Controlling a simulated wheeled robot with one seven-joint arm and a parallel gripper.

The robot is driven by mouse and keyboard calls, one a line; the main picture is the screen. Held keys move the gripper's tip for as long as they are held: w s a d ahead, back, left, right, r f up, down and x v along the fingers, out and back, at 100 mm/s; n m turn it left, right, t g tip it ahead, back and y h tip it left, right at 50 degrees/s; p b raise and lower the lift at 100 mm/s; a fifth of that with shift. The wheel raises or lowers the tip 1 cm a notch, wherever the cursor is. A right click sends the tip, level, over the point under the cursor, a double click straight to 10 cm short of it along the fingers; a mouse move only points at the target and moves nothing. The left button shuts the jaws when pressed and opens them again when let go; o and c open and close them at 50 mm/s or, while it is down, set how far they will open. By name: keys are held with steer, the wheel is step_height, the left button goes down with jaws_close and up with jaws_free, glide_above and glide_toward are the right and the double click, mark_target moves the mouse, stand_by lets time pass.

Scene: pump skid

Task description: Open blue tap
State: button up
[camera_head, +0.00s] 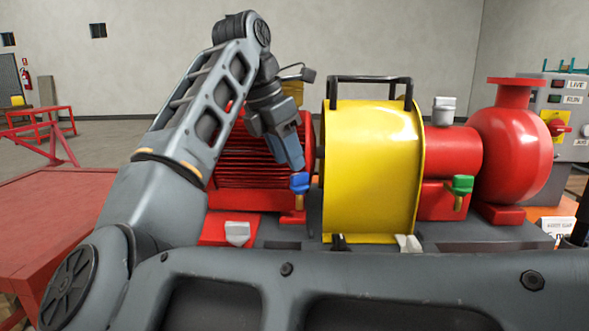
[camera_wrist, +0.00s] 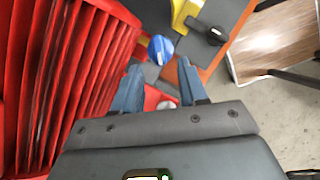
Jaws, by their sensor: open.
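The blue tap (camera_head: 300,183) sits low on the pump skid, between the red finned motor (camera_head: 250,160) and the yellow guard (camera_head: 372,165). A brass-coloured stem shows under its blue handle. My gripper (camera_head: 300,168) comes down from the upper left, its fingers close above the tap in the head view. In the wrist view the blue tap (camera_wrist: 160,49) lies beyond the fingertips, roughly between their lines. My gripper (camera_wrist: 165,78) is open there, with nothing between its two fingers. I cannot tell whether a finger touches the tap.
A green tap (camera_head: 461,185) is at the right by the red pump (camera_head: 512,150). A white knob (camera_head: 237,233) and a black knob (camera_wrist: 208,34) are near the skid base. A control panel (camera_head: 565,115) stands far right. A red table (camera_head: 60,215) is at left.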

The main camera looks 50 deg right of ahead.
mark_target(293, 175)
steer(key=shift+x, duration=1.9)
steer(key=shift+c, duration=0.3)
jaws_close()
